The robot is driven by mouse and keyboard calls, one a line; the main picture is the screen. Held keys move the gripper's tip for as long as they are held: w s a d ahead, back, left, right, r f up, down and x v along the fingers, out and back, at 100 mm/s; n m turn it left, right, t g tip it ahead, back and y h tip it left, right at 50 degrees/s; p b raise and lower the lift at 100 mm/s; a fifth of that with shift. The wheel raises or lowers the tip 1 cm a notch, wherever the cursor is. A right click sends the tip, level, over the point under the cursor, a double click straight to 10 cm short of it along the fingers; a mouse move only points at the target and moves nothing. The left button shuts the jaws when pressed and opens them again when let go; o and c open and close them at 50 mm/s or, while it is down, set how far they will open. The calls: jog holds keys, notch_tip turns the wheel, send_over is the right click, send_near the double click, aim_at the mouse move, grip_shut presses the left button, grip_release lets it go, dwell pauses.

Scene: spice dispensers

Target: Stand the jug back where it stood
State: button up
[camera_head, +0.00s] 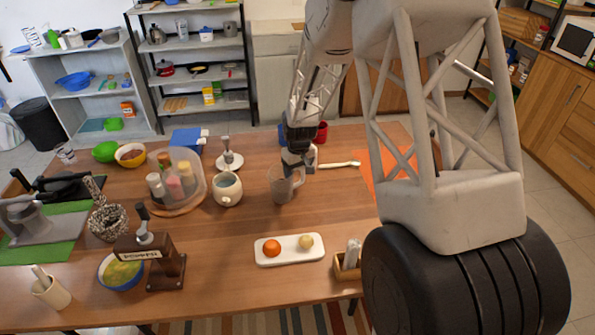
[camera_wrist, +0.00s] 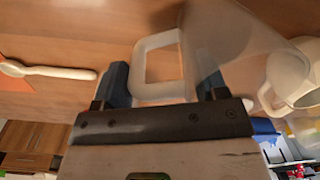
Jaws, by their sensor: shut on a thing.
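The jug (camera_head: 279,186) is a plain grey-beige vessel near the middle of the wooden table, upright or nearly so in the head view. My gripper (camera_head: 299,165) is at its right side, shut on its handle. In the wrist view the jug's smooth, pale body (camera_wrist: 238,45) is at upper right, and its squared handle (camera_wrist: 150,43) lies between the two fingers of my gripper (camera_wrist: 164,78). I cannot tell whether the jug's base touches the table or hangs just above it. Nothing marks its former spot visibly.
A cream pot (camera_head: 228,190) stands close left of the jug; it also shows in the wrist view (camera_wrist: 287,75). A white spoon (camera_head: 340,164) lies to the right. A white tray (camera_head: 290,260) with two round foods is in front. Red and blue cups stand behind my gripper.

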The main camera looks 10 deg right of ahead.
jog(key=shift+f, duration=0.1)
dwell(0.3)
jog(key=o, duration=1.3)
jog(key=shift+o, duration=0.2)
notch_tip(320, 180, up, 12)
jog(key=shift+d, duration=0.2)
jog(key=shift+r, duration=0.25)
